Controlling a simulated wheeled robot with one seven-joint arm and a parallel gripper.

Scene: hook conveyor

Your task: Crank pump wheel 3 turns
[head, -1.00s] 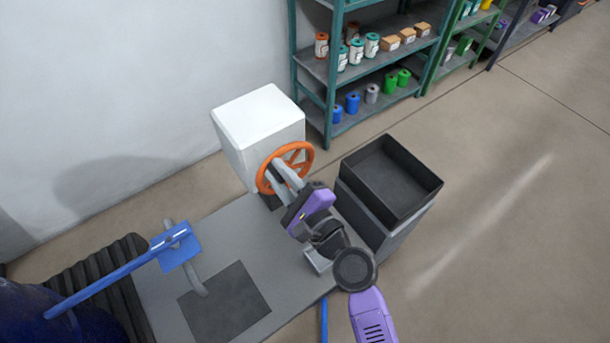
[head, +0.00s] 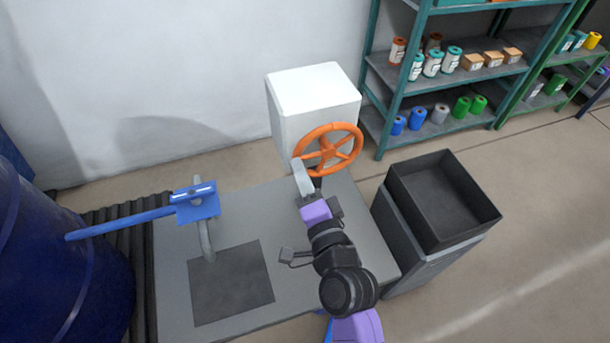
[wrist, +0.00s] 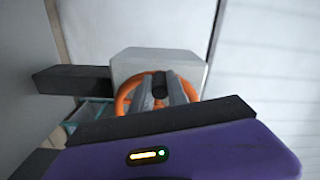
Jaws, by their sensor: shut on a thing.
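The orange pump wheel (head: 352,142) stands on the front of a white box-shaped housing (head: 310,95). The wheel also shows in the wrist view (wrist: 123,100), partly covered by my fingers. My gripper (head: 299,170) is at the wheel's lower left rim in the head view. In the wrist view, my gripper (wrist: 160,95) has its two grey fingers closed on a dark round handle (wrist: 160,87) in front of the wheel. The handle is hidden behind the fingers in the head view.
A grey table (head: 180,290) bears a dark square plate and a curved grey pipe. A black open bin (head: 440,200) stands right of the table. Shelves (head: 385,95) stand behind.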

